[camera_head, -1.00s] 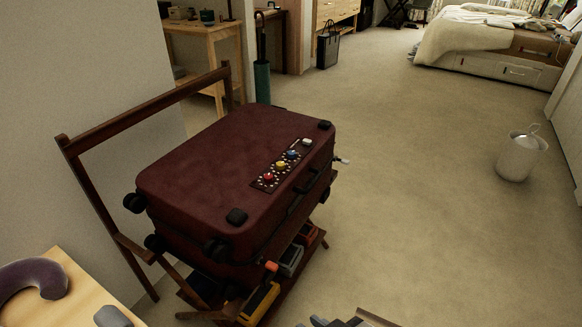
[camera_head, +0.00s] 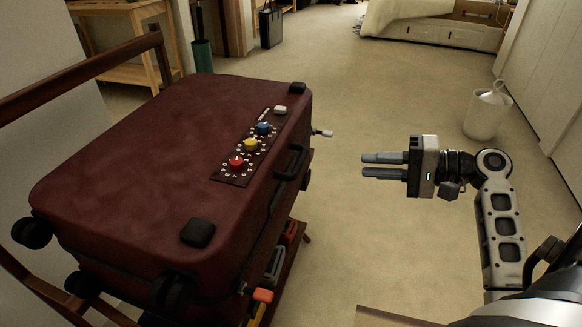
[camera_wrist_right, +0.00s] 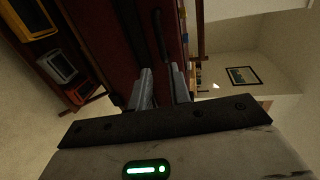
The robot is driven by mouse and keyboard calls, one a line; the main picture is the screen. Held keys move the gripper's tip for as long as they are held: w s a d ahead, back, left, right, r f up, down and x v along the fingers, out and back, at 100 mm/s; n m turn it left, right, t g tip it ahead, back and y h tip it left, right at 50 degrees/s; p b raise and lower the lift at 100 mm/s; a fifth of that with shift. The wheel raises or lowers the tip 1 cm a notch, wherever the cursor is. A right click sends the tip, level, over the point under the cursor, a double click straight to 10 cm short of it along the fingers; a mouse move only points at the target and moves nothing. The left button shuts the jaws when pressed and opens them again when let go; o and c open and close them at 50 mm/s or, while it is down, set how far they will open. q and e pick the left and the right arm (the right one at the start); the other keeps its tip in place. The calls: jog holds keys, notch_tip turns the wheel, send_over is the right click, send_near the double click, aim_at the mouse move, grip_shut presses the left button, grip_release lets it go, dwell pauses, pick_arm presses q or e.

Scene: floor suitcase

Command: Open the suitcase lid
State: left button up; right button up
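The dark red suitcase (camera_head: 130,150) lies flat on a wooden rack, its lid closed. A panel on its top carries a red dial (camera_head: 236,162), a yellow dial (camera_head: 250,144), a blue dial (camera_head: 264,129) and a pale switch (camera_head: 280,110). A black handle (camera_head: 291,163) and a small pale lever (camera_head: 323,133) are on its right side. My right gripper (camera_head: 364,165) is to the right of the suitcase, apart from it, fingers pointing left with an empty gap between them. In the wrist view the gripper (camera_wrist_right: 163,75) faces the suitcase side (camera_wrist_right: 100,40). My left gripper does not show.
The wooden rack's rail (camera_head: 80,72) rises behind the suitcase. Orange and grey items (camera_head: 275,265) sit on a shelf below it. A white bin (camera_head: 487,114) stands at the right. The carpet (camera_head: 350,90) between suitcase and bin is clear.

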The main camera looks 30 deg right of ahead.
aim_at(303, 163)
jog(key=b+x, duration=0.2)
jog(key=x, duration=1.3)
jog(key=shift+a, duration=0.1)
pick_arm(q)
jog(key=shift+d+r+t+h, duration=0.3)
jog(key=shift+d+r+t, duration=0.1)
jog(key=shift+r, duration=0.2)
pick_arm(e)
grip_shut()
